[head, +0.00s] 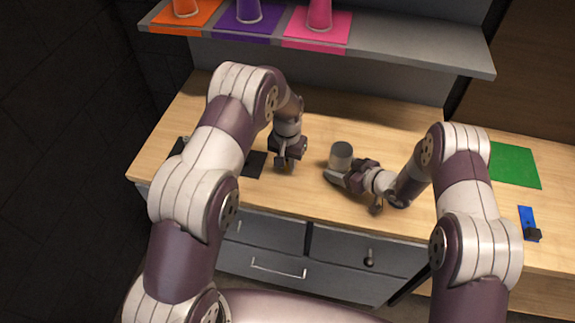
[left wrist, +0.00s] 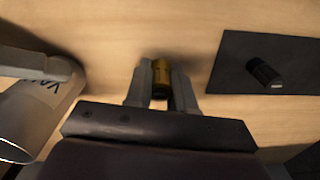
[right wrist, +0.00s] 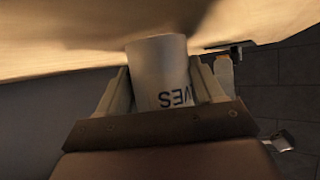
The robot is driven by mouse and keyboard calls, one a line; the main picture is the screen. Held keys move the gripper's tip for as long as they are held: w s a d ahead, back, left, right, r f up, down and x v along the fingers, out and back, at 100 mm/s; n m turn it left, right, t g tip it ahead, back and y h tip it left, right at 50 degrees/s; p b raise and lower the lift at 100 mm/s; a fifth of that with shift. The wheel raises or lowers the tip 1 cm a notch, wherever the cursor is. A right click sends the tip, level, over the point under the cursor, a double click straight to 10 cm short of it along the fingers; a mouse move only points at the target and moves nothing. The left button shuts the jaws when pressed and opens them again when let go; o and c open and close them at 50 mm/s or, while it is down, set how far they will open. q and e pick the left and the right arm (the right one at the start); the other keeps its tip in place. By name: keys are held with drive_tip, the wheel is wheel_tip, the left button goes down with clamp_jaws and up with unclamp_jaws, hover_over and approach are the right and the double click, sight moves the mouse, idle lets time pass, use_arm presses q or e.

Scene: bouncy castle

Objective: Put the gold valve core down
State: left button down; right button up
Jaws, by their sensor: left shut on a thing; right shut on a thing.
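The gold valve core (left wrist: 161,78) is between the fingers of my left gripper (left wrist: 161,84), which is shut on it just above or at the wooden counter; I cannot tell whether it touches the wood. In the head view my left gripper (head: 285,163) points down at the counter's middle left, and the core is hidden. My right gripper (head: 333,176) is shut around a grey cup (head: 341,153) with dark lettering. The cup (right wrist: 160,70) fills the right wrist view's middle, and its side (left wrist: 35,112) shows at the left wrist view's left.
A black mat (left wrist: 235,67) with a small dark cylinder (left wrist: 264,74) lies beside my left gripper. A green mat (head: 515,165) and a blue item (head: 527,220) lie at the right. A shelf (head: 420,50) with colored mats and cups overhangs the back. Drawers (head: 265,235) are below the counter.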

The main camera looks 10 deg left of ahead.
use_arm(q)
drive_tip(key=shift+f, duration=1.05)
drive_tip(key=shift+f, duration=0.1)
drive_tip(key=c, duration=1)
unclamp_jaws()
drive_tip(key=shift+o, duration=0.2)
